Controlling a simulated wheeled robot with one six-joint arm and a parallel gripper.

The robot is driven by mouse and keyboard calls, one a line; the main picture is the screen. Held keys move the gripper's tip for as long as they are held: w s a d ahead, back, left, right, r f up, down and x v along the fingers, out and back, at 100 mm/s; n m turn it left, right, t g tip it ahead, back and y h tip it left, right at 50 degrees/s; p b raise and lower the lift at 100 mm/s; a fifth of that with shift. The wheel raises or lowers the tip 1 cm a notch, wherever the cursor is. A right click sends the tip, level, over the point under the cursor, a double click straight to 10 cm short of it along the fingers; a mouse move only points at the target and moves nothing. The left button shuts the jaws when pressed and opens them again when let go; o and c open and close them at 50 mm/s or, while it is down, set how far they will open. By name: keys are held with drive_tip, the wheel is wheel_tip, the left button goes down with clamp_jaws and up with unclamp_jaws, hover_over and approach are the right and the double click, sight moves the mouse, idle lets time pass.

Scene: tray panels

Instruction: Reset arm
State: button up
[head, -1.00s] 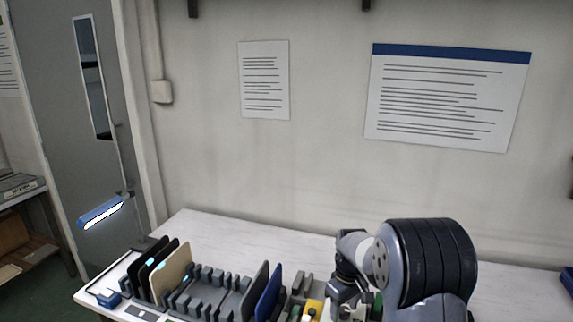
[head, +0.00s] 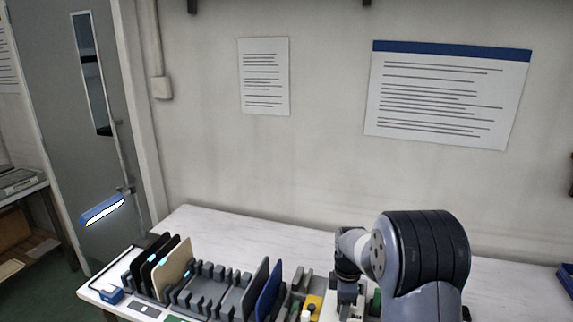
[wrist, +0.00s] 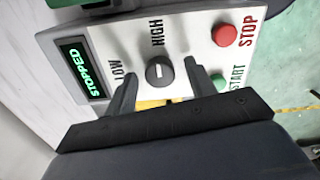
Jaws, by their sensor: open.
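My gripper (wrist: 160,90) is open in the wrist view, its two dark fingers apart with nothing held between them. A control box (wrist: 199,30) lies beyond the fingertips, with a grey knob (wrist: 160,71) between LOW and HIGH labels. The box has a red STOP button (wrist: 225,36), a green START button (wrist: 219,82) and a display (wrist: 80,68) reading STOPPED. In the head view my arm stands at the lower right, and my gripper is low and mostly hidden there.
A rack (head: 205,289) on the white table (head: 230,228) holds dark, tan and blue panels (head: 173,270). The table behind the rack is clear. A blue bin (head: 566,279) sits at the right edge.

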drive_tip(key=n+p, duration=0.2)
drive_tip(key=n, duration=0.3)
drive_tip(key=shift+r+n, duration=0.1)
drive_tip(key=shift+n, duration=0.2)
drive_tip(key=shift+r+n, duration=0.1)
drive_tip(key=shift+n, duration=0.7)
drive_tip(key=shift+r+b, duration=0.3)
drive_tip(key=shift+r, duration=1.8)
drive_tip(key=shift+s+r, duration=0.1)
